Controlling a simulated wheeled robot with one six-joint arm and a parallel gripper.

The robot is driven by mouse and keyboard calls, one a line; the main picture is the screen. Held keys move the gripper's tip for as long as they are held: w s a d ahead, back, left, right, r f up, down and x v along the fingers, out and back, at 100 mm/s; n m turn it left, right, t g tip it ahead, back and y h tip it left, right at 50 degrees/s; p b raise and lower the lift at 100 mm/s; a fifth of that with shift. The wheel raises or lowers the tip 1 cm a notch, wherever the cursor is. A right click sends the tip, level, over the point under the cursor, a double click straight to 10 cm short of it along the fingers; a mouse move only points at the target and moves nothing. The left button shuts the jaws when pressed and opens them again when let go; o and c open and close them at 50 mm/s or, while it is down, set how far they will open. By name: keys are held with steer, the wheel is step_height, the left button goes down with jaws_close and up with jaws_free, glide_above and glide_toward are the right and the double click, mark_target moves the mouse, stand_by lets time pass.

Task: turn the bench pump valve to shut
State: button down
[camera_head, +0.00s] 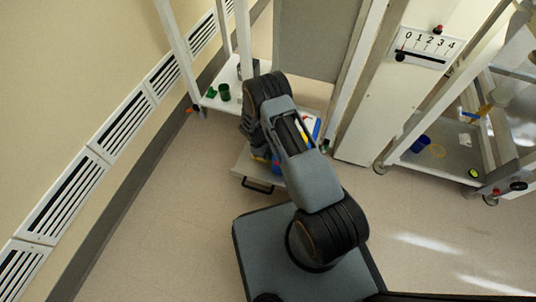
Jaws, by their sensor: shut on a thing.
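My arm reaches up from my base and folds over a low open drawer or shelf. My gripper is hidden behind the arm links, so its jaws and whatever is between them do not show. No part is plainly the bench pump valve. A dark round knob (518,186) sits on the frame at the far right. I cannot tell whether either knob belongs to the pump.
A drawer front with a black handle (258,186) stands below my arm, with blue, yellow and red items partly hidden behind it. A green cup (224,92) is on a white shelf at the left. A blue cup (420,144) is on the right cart. Floor is clear between.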

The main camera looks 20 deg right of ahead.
steer(key=shift+s+a+m, duration=0.1)
steer(key=shift+m, duration=0.5)
steer(key=c, duration=1.1)
jaws_free()
steer(key=p+v, duration=0.4)
steer(key=v, duration=0.9)
steer(key=shift+w+r+p, duration=0.3)
steer(key=shift+r, duration=0.1)
